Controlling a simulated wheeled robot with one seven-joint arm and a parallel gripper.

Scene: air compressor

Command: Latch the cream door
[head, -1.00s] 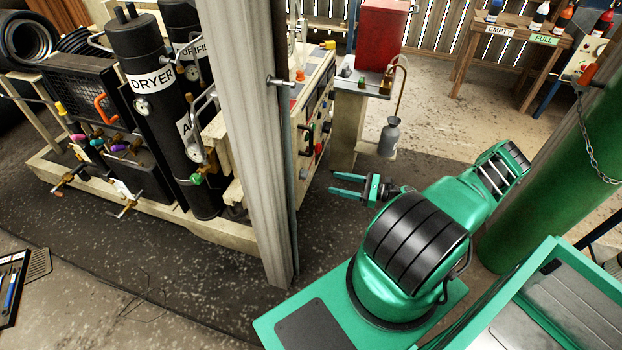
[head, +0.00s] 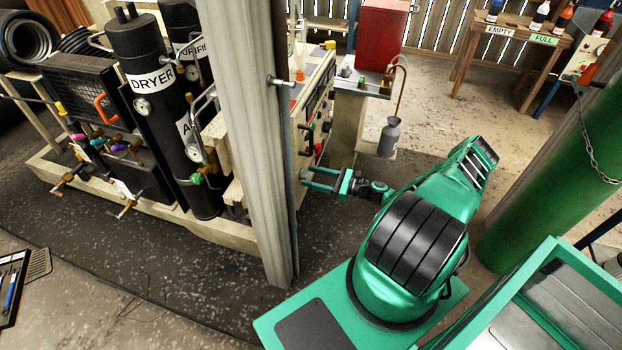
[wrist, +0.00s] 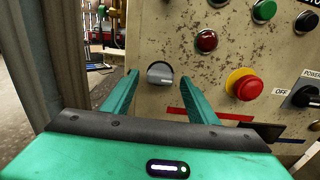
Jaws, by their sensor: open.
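The cream door (wrist: 225,55) is a rust-specked cream panel that fills much of the wrist view. A round grey latch knob (wrist: 160,74) sits near its left edge, with a dark recess behind its top. My gripper (wrist: 162,80) is open, with one green finger on each side of the knob and clear gaps between. I cannot tell how deep the fingertips reach. In the head view my gripper (head: 304,179) points left at the panel's near end, partly beside the grey post. The door's face is mostly turned away there.
A grey post (head: 262,150) stands close left of my gripper.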

